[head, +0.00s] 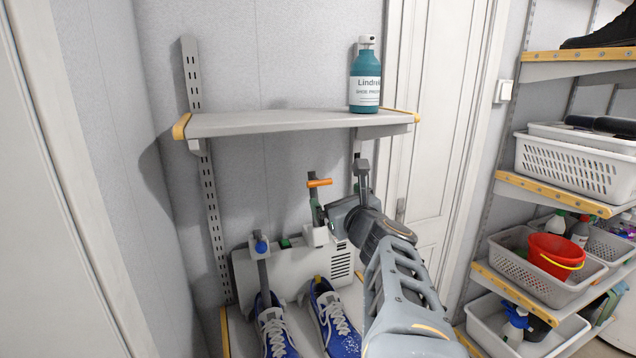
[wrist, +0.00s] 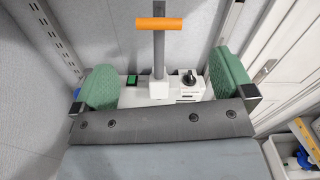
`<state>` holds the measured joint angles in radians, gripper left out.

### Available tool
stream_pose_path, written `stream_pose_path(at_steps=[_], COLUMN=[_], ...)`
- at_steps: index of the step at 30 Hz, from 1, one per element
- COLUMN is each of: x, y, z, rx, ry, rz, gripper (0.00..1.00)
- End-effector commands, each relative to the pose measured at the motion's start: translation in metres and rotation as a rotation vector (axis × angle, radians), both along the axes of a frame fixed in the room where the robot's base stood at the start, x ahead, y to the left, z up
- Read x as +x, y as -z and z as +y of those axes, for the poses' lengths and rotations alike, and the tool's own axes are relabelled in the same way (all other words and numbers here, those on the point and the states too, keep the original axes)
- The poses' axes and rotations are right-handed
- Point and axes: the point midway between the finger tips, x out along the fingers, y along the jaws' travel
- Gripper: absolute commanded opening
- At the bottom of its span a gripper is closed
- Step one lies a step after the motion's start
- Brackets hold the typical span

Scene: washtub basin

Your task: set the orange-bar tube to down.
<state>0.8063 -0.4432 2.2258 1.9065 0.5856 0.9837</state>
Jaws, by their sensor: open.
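The bar is beyond the pads in that view. In the head view my wrist partly hides the unit's right side. Nothing is held.
A blue-knobbed tube (head: 261,246) stands left of the orange-bar one. A black knob (wrist: 189,86) sits right of the stem. Blue shoes (head: 329,312) stand in front. A shelf (head: 285,122) with a teal bottle (head: 365,80) hangs above. Shelves with baskets are at right.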

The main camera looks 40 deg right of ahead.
Motion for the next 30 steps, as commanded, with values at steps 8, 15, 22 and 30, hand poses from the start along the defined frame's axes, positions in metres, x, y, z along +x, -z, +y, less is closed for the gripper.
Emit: stream_pose_path(at_steps=[8, 15, 22, 30], x=[0.054, 0.092, 0.111, 0.117], y=[0.001, 0.001, 0.001, 0.001], z=[-0.012, -0.022, -0.028, -0.029], rx=[0.001, -0.002, -0.002, -0.003], ry=[-0.006, -0.005, -0.003, -0.004], rz=[0.005, 0.005, 0.004, 0.004], gripper=[1.00, 1.00, 1.00, 1.00])
